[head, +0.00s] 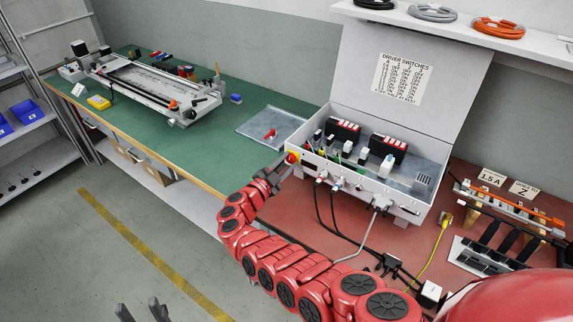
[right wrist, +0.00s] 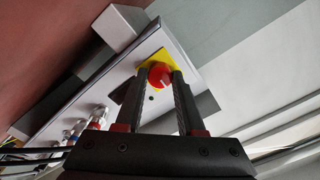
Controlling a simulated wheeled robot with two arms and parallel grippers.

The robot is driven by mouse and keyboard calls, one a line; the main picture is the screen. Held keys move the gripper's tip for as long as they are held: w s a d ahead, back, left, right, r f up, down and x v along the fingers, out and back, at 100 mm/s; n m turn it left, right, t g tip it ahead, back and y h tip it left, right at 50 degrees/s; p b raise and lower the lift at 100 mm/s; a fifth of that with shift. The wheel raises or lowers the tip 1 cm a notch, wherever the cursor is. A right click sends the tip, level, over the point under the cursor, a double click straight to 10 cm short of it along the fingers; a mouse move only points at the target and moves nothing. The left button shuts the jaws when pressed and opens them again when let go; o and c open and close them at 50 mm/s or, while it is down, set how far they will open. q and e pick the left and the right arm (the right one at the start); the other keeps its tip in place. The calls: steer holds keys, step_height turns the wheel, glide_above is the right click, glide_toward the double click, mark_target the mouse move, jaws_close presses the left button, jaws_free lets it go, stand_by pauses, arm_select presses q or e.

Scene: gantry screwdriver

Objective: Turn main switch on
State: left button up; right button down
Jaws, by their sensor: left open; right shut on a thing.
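The main switch (head: 291,158) is a red knob on a yellow plate at the left end of the control box's front. In the right wrist view the red knob (right wrist: 159,75) sits between my right fingertips, with a pale mark on its face. My right gripper (head: 280,167) reaches the box from the front and is shut on the knob; it fills the lower middle of the right wrist view (right wrist: 162,85). The control box (head: 400,195) stands open on the red bench top. My left gripper (head: 141,312) is open and empty at the bottom edge, far from the box.
A sheet of driver switches (head: 402,78) is on the raised lid. A metal plate with a red part (head: 268,132) lies left of the box. A gantry (head: 150,83) stands on the green mat (head: 180,140).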

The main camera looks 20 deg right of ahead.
steer(key=shift+f+m+b, duration=0.3)
steer(key=shift+m+b, duration=0.3)
steer(key=shift+m, duration=0.1)
steer(key=m+b, duration=1.2)
steer(key=b, duration=0.3)
steer(key=shift+f, duration=0.1)
steer(key=shift+r+m+b, duration=0.15)
steer(key=shift+m+b, duration=0.75)
steer(key=shift+m, duration=0.05)
steer(key=shift+r+m+b, duration=0.15)
steer(key=shift+m+b, duration=0.7)
steer(key=shift+m, duration=0.1)
steer(key=c, duration=0.5)
jaws_free()
steer(key=shift+r, duration=0.1)
